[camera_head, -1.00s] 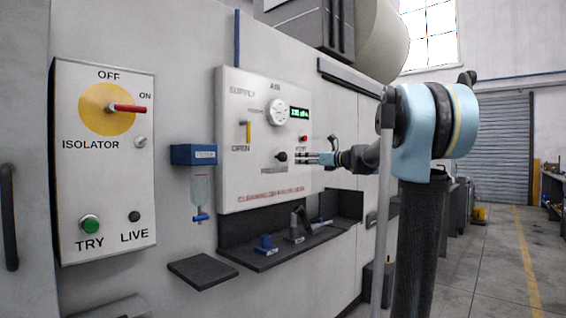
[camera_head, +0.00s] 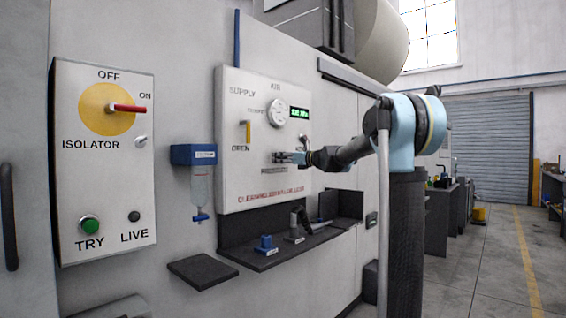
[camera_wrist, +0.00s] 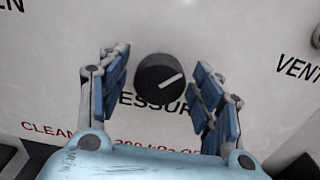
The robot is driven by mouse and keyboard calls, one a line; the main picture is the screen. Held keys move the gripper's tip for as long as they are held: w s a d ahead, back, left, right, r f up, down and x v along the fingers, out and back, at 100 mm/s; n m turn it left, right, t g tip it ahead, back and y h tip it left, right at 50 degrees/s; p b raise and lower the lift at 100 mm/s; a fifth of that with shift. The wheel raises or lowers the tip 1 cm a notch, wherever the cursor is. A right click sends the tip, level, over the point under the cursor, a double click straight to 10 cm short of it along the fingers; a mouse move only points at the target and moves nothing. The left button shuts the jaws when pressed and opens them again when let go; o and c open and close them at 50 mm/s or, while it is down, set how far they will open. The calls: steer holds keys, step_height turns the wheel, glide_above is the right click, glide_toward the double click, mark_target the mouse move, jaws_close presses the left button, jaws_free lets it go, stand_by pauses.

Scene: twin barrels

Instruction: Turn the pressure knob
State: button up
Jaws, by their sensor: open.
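The black round pressure knob (camera_wrist: 158,84) shows in the wrist view, with a white line pointing up and to the right. Part of a "PRESSURE" label shows under it. My gripper (camera_wrist: 162,76) is open, with one blue finger left of the knob and one right of it. Clear gaps show on both sides, so neither finger seems to touch it. In the head view my gripper (camera_head: 282,157) is at the lower middle of the supply panel (camera_head: 237,170).
A white dial (camera_head: 277,113) and a green display (camera_head: 299,113) are above my gripper. A yellow handle (camera_head: 247,131) is to the left. Below is a dark shelf (camera_head: 262,262) with a blue item (camera_head: 265,243) and a grey item (camera_head: 294,230). An isolator box (camera_head: 105,170) stands far left.

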steer(key=c, duration=1.1)
steer(key=o, duration=1.1)
steer(key=shift+d, duration=0.1)
steer(key=v, duration=1.1)
steer(key=shift+s+d, duration=0.25)
steer(key=shift+d, duration=0.05)
